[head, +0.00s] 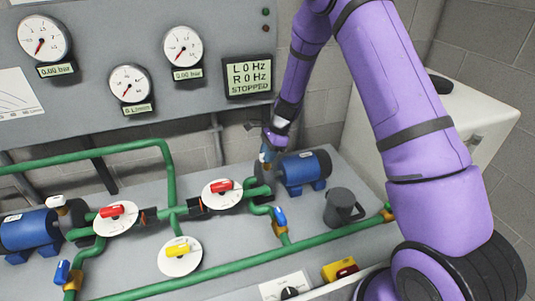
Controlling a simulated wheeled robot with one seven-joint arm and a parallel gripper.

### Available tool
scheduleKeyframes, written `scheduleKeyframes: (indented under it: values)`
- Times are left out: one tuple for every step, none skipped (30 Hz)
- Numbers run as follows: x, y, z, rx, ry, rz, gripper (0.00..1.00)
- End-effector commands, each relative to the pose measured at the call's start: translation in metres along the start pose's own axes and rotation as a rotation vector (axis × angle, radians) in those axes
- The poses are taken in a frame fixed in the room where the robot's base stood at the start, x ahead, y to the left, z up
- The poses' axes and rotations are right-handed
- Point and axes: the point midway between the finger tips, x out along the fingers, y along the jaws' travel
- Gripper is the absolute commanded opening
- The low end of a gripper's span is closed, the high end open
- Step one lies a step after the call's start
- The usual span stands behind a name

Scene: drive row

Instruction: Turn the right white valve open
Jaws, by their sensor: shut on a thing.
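My gripper (268,148) reaches down at the near-left end of the right blue motor (305,171). Its jaws are shut on the right white valve, at the dark pump body beside that motor. The fingers cover nearly all of this valve, so its handle angle cannot be told. The matching left white valve (57,202) shows at the far left, above the left blue motor (28,232). The panel display (248,75) reads L 0 Hz, R 0 Hz, STOPPED.
Green pipes (200,274) cross the bench. They carry red handles (221,186), a yellow handle (177,250) and blue handles (280,216). A grey jug (343,207) stands right of the motor. Gauges (183,46) hang on the panel behind. A white cabinet (470,115) stands behind my arm.

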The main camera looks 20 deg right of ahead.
Motion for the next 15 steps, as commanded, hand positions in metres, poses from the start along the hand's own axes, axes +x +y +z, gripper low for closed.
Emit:
scheduleKeyframes:
  values:
    - [-0.0002,-0.0005,0.0,-0.016,0.0,0.006,0.04]
    - [-0.0001,-0.0006,-0.0001,-0.028,0.0,0.011,0.04]
    - [-0.0001,-0.0008,-0.0001,-0.045,0.0,0.018,0.04]
    - [0.0,-0.001,-0.0002,-0.06,0.0,0.024,0.04]
    - [0.0,-0.0011,-0.0003,-0.077,0.001,0.031,0.04]
    - [0.0001,-0.0012,-0.0003,-0.102,0.0,0.042,0.04]
    - [0.0002,-0.0012,-0.0004,-0.122,0.0,0.05,0.04]
    - [0.0003,-0.0013,-0.0005,-0.143,0.001,0.059,0.04]
    - [0.0004,-0.0012,-0.0005,-0.174,0.0,0.072,0.04]
    - [0.0003,-0.0014,-0.0005,-0.198,0.0,0.082,0.04]
    - [0.0003,-0.0017,-0.0005,-0.222,0.001,0.092,0.04]
    - [0.0003,-0.0018,-0.0004,-0.257,0.0,0.106,0.04]
    - [0.0003,-0.0017,-0.0004,-0.283,0.001,0.118,0.04]
    - [0.0003,-0.0019,-0.0003,-0.31,0.001,0.128,0.04]
    - [0.0002,-0.0021,-0.0002,-0.346,0.001,0.143,0.04]
